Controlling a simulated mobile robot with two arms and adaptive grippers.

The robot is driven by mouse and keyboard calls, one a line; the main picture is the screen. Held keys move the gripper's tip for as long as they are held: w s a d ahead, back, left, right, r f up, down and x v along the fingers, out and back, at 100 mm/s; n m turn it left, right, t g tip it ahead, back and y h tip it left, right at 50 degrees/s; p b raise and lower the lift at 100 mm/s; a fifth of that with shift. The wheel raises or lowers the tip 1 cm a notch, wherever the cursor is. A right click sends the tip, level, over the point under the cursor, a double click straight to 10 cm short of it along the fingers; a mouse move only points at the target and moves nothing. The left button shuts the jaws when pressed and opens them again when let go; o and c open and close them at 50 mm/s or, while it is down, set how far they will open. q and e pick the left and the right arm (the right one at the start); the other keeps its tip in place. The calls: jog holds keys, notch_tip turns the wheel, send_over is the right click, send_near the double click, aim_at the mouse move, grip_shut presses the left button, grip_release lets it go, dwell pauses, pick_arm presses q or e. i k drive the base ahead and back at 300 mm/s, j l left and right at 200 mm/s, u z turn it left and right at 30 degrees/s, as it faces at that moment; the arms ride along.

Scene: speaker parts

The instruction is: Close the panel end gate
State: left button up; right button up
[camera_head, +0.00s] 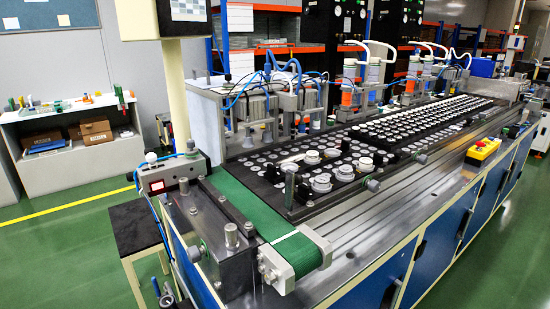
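Black panels with rows of round holes (375,157) lie along the top of the long metal machine, many holding white and silver round speaker parts. The near panel end is beside the green conveyor belt (250,207), with small black blocks and metal knobs around it. I cannot tell which of these parts is the end gate, or whether it is open or shut. Neither of my grippers is in view.
A yellow box with a red button (483,148) sits on the machine's right edge. Pneumatic stations with blue tubes (270,95) stand behind the panels. A black stool (135,225) is at the near left.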

aim_at(292, 179)
jog(key=l+u, duration=0.15)
jog(key=u, duration=0.2)
jog(key=i+l+u, duration=0.1)
jog(key=u, duration=0.3)
jog(key=l+u, duration=0.45)
jog(key=l, duration=0.35)
jog(key=k+l+u, duration=0.1)
jog(key=l, duration=0.35)
jog(key=l+u, duration=0.1)
jog(key=l, duration=0.35)
jog(key=k+l+u, duration=0.1)
jog(key=l, duration=0.35)
jog(key=k+l+u, duration=0.1)
jog(key=l, duration=0.35)
jog(key=k+l, duration=0.3)
jog(key=l, duration=0.15)
jog(key=k+l+u, duration=0.1)
jog(key=k+l, duration=0.2)
jog(key=l, duration=0.2)
jog(key=i+j, duration=0.35)
jog(key=i, duration=0.1)
